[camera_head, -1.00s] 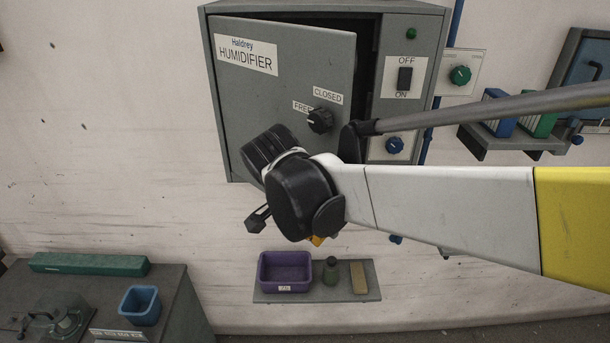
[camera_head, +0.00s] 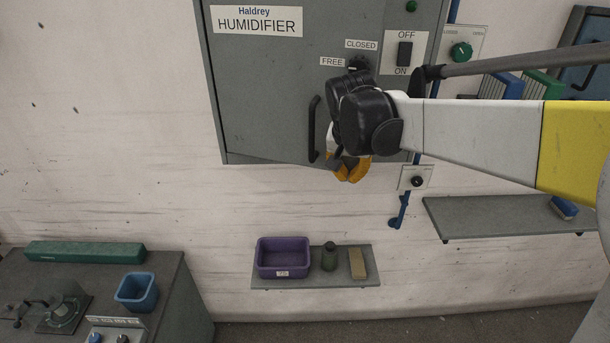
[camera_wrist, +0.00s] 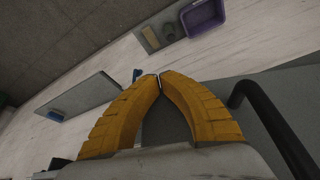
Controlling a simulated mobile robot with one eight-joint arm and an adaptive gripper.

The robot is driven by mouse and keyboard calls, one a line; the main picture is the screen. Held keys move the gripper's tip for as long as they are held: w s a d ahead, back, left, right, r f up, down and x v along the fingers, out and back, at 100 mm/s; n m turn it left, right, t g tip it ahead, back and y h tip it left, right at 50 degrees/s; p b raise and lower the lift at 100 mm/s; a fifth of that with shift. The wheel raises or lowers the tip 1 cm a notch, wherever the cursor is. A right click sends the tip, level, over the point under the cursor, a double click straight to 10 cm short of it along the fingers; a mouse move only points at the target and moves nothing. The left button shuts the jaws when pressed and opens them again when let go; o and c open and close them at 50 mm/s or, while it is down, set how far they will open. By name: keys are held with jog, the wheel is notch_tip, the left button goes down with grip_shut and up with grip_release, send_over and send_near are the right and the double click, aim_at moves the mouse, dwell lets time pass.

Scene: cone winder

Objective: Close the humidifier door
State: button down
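The humidifier's grey door (camera_head: 262,95) looks flush with its cabinet in the head view, with no dark gap showing along its right side. Its black bar handle (camera_head: 312,128) is just left of my gripper. The dark latch knob (camera_head: 358,63) is by the FREE and CLOSED labels, partly hidden by my wrist, and its setting cannot be read. My gripper (camera_head: 347,172), with orange fingers, is at the door's lower right. In the wrist view its fingertips (camera_wrist: 159,76) meet with nothing held between them. The handle (camera_wrist: 275,128) is beside the fingers there.
An OFF/ON switch (camera_head: 404,54) is right of the door. Below, a small shelf (camera_head: 300,284) holds a purple bin (camera_head: 283,257), a bottle and a tan block. Another shelf (camera_head: 500,217) is at right. A workbench (camera_head: 180,290) stands lower left. The wall between is clear.

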jog(key=w+d+n+y+b, duration=0.1)
jog(key=w+d+n, duration=0.1)
jog(key=w, duration=0.9)
jog(key=shift+d, duration=0.35)
jog(key=shift+s+r, duration=0.1)
